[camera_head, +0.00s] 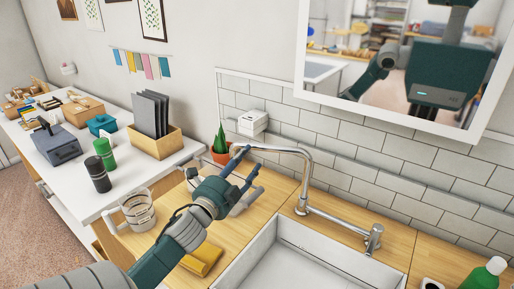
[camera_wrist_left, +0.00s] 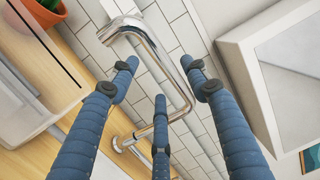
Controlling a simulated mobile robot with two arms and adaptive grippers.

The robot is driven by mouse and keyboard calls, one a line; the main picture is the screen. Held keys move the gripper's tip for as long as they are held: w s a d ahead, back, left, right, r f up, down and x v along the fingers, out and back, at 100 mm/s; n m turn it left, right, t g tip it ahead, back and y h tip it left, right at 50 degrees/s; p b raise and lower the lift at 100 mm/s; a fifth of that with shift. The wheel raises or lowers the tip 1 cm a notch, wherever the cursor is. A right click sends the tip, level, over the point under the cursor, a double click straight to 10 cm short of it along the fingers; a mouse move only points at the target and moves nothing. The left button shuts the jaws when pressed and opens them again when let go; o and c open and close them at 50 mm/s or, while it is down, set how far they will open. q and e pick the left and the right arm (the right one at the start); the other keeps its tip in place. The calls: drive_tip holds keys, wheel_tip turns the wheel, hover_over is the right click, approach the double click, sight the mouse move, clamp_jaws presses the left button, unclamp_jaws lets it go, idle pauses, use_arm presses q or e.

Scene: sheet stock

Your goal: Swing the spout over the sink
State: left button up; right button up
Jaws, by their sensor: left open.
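The chrome spout (camera_head: 283,148) rises from its base on the wooden counter and bends left, so its end hangs over the counter left of the white sink (camera_head: 330,250). My left gripper (camera_head: 250,160) is open near the outer end of the spout. In the left wrist view, the spout (camera_wrist_left: 172,72) shows beyond and between the open blue fingers (camera_wrist_left: 160,68), and its mouth is at the upper left. I cannot tell whether any finger touches it. My right gripper is not in view.
A potted plant (camera_head: 221,148) and a white box (camera_head: 253,123) are near the tiled wall behind the spout. A tap lever (camera_head: 374,239) stands right of it. A glass jug (camera_head: 138,210) and yellow item (camera_head: 203,259) are at left; a green bottle (camera_head: 486,275) is at right.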

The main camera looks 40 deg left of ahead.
sight(257, 149)
use_arm(q)
drive_tip(key=p+x, duration=0.1)
drive_tip(key=x, duration=0.6)
drive_tip(key=shift+w+p, duration=0.25)
drive_tip(key=shift+p, duration=0.15)
drive_tip(key=c, duration=1)
drive_tip(key=shift+f, duration=0.1)
clamp_jaws()
